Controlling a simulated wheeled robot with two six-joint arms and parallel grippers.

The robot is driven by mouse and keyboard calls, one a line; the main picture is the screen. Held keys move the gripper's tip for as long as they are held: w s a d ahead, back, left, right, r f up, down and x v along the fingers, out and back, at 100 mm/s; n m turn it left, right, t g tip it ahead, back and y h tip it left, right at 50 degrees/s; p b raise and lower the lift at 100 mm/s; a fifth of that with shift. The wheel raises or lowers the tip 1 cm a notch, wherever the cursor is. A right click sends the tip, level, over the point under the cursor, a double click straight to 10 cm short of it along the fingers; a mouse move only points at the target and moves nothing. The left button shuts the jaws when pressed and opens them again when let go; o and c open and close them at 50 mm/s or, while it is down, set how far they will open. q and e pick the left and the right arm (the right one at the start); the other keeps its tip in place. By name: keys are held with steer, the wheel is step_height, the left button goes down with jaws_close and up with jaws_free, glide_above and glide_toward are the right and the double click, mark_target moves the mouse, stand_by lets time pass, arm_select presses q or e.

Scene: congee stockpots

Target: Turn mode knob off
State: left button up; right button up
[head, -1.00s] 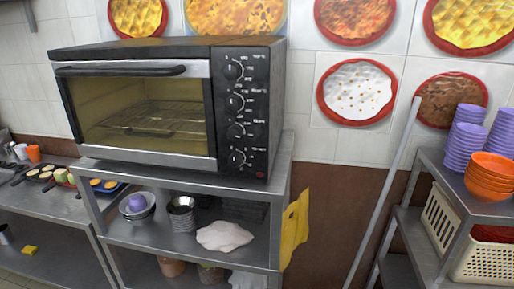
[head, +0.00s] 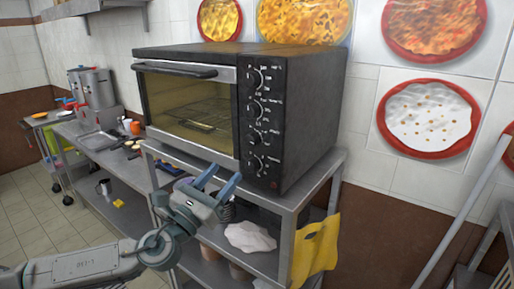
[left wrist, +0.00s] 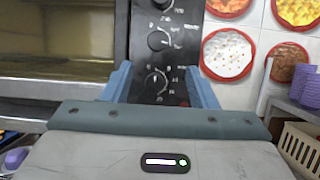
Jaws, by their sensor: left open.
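The black toaster oven (head: 300,110) stands on a metal shelf unit. Its right-hand panel has a column of several dark knobs; small lettering prevents me telling which is the mode knob. The top knob (head: 255,77) and bottom knob (head: 256,164) show clearly in the head view. My left gripper (head: 224,178) is open and empty, in front of the oven's lower panel, near the bottom knob. In the left wrist view, the lowest visible knob (left wrist: 156,82) appears between the two blue fingers, with another knob (left wrist: 158,39) above it. Contact is not visible. My right gripper is out of view.
The metal shelf unit (head: 290,235) holds a white cloth (head: 249,237) and bowls below the oven. A yellow cloth (head: 316,250) hangs at its right side. A grey pole (head: 470,200) leans against the wall. Open floor lies at the left.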

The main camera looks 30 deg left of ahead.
mark_target(249, 143)
arm_select(q)
steer(key=p+x, duration=0.4)
steer(key=x, duration=0.1)
steer(key=p+x, duration=0.3)
steer(key=x, duration=0.1)
steer(key=shift+w+a+r+p, duration=0.15)
steer(key=shift+w+a+p, duration=0.05)
steer(key=shift+w+p, duration=0.15)
steer(key=shift+w, duration=0.35)
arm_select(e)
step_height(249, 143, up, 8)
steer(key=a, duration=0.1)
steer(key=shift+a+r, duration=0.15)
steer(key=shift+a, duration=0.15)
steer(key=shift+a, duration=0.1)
arm_select(q)
steer(key=shift+c, duration=0.2)
